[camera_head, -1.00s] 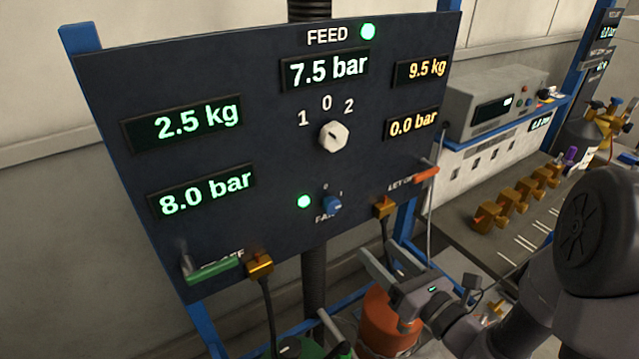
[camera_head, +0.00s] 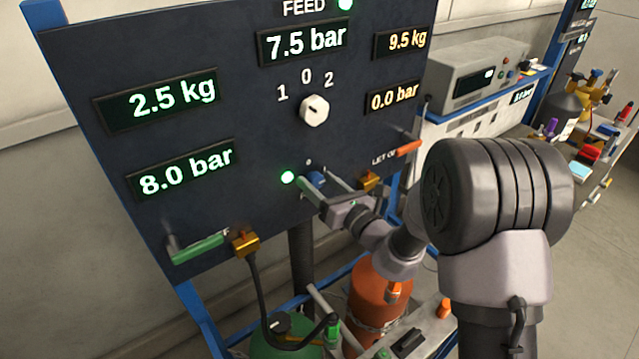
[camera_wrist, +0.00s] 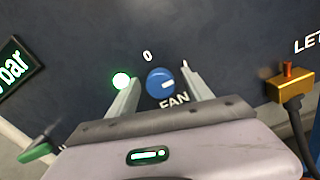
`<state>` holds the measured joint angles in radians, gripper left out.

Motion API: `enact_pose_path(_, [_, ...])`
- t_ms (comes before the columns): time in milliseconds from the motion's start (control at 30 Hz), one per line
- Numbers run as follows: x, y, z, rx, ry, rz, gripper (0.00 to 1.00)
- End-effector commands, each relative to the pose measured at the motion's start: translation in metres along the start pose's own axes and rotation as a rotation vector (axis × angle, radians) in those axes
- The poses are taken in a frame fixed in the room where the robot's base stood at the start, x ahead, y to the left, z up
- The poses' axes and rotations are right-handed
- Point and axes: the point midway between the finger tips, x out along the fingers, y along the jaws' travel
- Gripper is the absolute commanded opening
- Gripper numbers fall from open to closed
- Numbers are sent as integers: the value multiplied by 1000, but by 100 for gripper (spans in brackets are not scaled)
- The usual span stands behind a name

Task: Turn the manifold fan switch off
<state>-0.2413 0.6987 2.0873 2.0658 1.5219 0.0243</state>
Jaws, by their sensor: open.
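The fan switch is a small blue round knob (camera_wrist: 161,82) on the dark panel (camera_head: 120,60), with "0" above it and "FAN" below in the wrist view. Its white pointer mark points to the right, away from the "0". A green lamp (camera_wrist: 122,80) glows to its left. My gripper (camera_wrist: 157,84) is open, with one finger on each side of the knob in that view; I cannot tell whether either finger touches it. In the head view the knob (camera_head: 316,178) shows partly between the fingers of my gripper (camera_head: 318,181).
A white selector knob (camera_head: 314,110) is above. A green-handled lever (camera_head: 198,249) and a brass fitting (camera_head: 245,243) are at lower left. An orange-handled lever (camera_head: 409,147) and another brass fitting (camera_head: 370,181) are to the right. Orange (camera_head: 380,295) and green cylinders stand below.

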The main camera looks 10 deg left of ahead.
Motion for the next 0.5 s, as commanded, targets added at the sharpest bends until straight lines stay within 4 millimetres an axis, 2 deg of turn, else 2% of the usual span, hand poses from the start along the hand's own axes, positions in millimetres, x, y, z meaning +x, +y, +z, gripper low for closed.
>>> enact_pose_path(133, [0, 0, 0, 0, 0, 0, 59])
enact_pose_path(167, [0, 0, 0, 0, 0, 0, 55])
enact_pose_path(433, [0, 0, 0, 0, 0, 0, 2])
enact_pose_path(500, [0, 0, 0, 0, 1, 0, 0])
